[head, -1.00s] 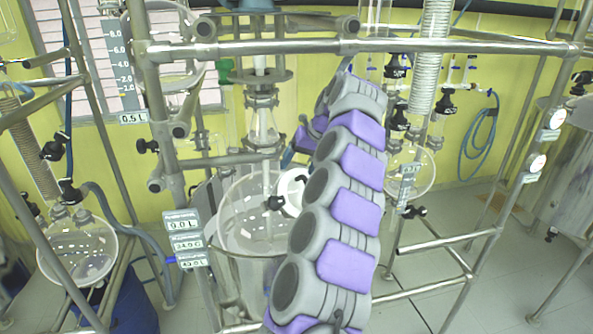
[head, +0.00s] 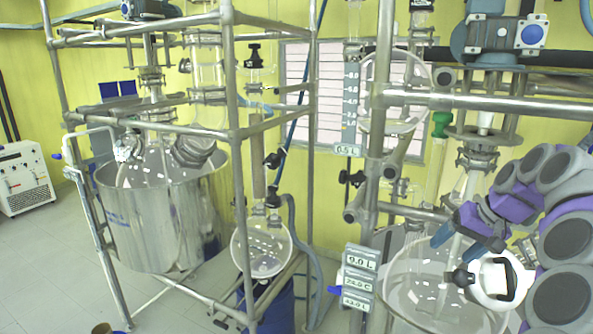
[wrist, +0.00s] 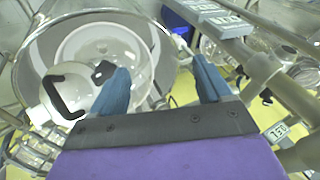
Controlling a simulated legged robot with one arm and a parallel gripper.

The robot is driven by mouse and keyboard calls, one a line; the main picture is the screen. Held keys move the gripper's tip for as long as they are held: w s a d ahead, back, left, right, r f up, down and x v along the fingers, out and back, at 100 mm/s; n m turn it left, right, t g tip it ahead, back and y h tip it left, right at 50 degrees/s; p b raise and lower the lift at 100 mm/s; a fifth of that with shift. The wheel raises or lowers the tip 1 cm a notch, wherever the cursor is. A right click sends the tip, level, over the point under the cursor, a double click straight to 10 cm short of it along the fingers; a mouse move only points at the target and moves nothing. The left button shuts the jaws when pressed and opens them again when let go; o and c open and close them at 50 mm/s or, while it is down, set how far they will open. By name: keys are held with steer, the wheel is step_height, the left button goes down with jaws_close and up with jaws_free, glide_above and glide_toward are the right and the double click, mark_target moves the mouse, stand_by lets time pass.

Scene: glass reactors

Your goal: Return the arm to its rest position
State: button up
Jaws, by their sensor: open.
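My purple and grey arm (head: 565,235) comes in from the right in the head view and curls over the glass reactor. My gripper (head: 462,258) has blue fingers and hangs just above the large glass vessel (head: 410,285). The jaws are apart with nothing between them. In the wrist view my gripper (wrist: 162,72) shows both blue fingers, spread over the vessel's rim area. A round white piece with a black handle (head: 490,291) sits at the vessel's top, close to the gripper; in the wrist view this white piece (wrist: 45,115) is left of the fingers.
Steel frame bars (head: 480,102) run above and behind my arm. Display labels (head: 360,281) hang on a post left of the vessel. A second reactor with a steel pot (head: 160,225) and a small round flask (head: 262,248) stand farther left. Floor at far left (head: 40,260) is clear.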

steer(key=s+a+f+n+g+b, duration=0.1)
steer(key=s+a+f+b, duration=0.2)
steer(key=a, duration=0.4)
steer(key=s+a+f+n+g+b, duration=0.15)
steer(key=s+a, duration=0.25)
steer(key=a, duration=0.4)
steer(key=s+a+f+n+b, duration=0.1)
steer(key=s+a+f+n, duration=0.2)
steer(key=a, duration=0.4)
steer(key=s+a+f+g+h+b, duration=0.1)
steer(key=s+a+f+g+b, duration=0.1)
steer(key=s+f, duration=0.8)
steer(key=s+a+f+m+g+h+b, duration=0.1)
steer(key=s+f+b, duration=0.3)
steer(key=s+f, duration=0.6)
steer(key=s+a+h, duration=0.1)
steer(key=s, duration=0.5)
steer(key=shift+a+f+g, duration=0.3)
steer(key=shift+f+g, duration=0.05)
steer(key=shift+w+m, duration=0.1)
steer(key=shift+m, duration=0.15)
steer(key=shift+c, duration=0.3)
